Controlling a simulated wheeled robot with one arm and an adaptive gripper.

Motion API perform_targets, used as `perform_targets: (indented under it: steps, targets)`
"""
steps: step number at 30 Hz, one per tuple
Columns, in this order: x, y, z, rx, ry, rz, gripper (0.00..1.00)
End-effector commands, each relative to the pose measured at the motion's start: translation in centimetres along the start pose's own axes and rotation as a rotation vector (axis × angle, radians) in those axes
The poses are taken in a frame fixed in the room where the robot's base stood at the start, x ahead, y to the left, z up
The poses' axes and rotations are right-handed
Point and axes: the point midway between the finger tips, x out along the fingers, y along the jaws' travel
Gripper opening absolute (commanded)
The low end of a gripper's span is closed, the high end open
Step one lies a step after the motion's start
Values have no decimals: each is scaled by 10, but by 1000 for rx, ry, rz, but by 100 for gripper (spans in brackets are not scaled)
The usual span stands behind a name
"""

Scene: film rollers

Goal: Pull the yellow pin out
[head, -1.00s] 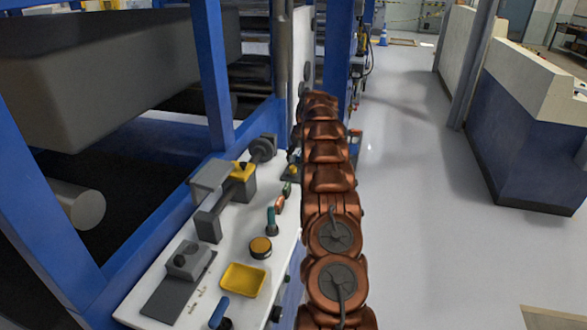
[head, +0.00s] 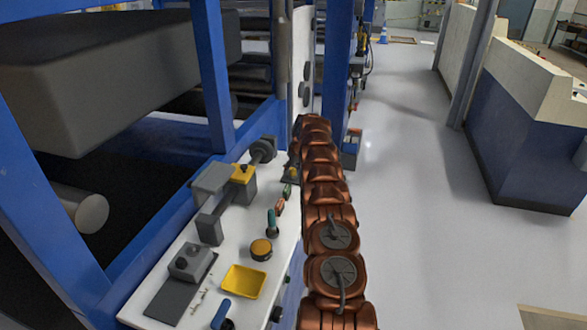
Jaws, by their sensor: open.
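A small yellow piece (head: 293,172) stands on a dark base at the right edge of the white bench, close to the left side of my copper-coloured arm. It may be the yellow pin, but it is too small to make out its shape. A yellow block (head: 243,173) with a dark knob on top sits on a grey fixture further left. My arm runs from the bottom of the view up past the bench's right edge. My gripper does not show; the arm's far links appear to hide it.
The white bench (head: 190,262) also carries a yellow tray (head: 243,281), an orange round button (head: 261,249), a green-handled tool (head: 272,222) and a blue handle (head: 221,314). Blue machine posts (head: 211,75) stand behind it. The grey floor (head: 420,240) to the right is clear.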

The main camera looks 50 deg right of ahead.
Motion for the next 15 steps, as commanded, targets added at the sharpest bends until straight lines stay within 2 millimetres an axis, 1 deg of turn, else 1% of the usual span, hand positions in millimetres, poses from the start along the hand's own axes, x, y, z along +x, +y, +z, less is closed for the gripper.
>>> perform_targets:
  steps: [4,12,15]
  targets:
    - [4,0,-1,0,3,1,54]
    - [4,0,-1,0,3,1,54]
    - [4,0,-1,0,3,1,44]
